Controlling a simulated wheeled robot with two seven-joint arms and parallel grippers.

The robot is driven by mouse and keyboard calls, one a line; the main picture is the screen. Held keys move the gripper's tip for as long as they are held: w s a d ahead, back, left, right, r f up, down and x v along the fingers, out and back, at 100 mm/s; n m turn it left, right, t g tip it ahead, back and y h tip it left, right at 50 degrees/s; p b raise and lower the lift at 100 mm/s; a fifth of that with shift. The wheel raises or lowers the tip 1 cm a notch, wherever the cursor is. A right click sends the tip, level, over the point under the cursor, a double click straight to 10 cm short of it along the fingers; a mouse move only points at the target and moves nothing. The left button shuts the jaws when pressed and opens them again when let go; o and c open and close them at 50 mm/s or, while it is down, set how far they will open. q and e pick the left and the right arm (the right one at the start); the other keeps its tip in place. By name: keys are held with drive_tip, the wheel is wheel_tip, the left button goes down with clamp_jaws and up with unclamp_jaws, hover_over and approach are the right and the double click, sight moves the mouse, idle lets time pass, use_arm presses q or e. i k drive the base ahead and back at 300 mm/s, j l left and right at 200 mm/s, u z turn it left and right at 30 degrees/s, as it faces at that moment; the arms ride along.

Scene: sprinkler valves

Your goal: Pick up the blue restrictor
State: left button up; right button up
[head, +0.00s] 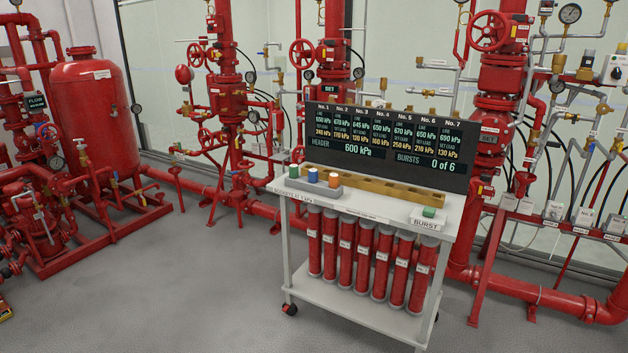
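The blue restrictor (312,175) is a small blue piece standing upright in a grey holder (308,187) at the left end of the cart's top. A green piece (293,171) stands to its left and an orange piece (335,180) to its right in the same holder. The blue piece's lower part is hidden in the holder. Neither of my grippers is in view.
The white cart (375,208) carries a dark display board (390,145), a wooden rack (375,188) and a green button (429,211) marked BURST. Several red cylinders (365,255) hang below. Red pipework (240,208) runs behind. Grey floor (180,290) lies clear at left.

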sight(313, 173)
drive_tip(key=i+j+z, duration=0.1)
drive_tip(key=i+j, duration=0.35)
drive_tip(key=i, duration=0.2)
drive_tip(key=i+j+z, duration=0.15)
drive_tip(key=i+j, duration=0.3)
drive_tip(key=i, duration=0.15)
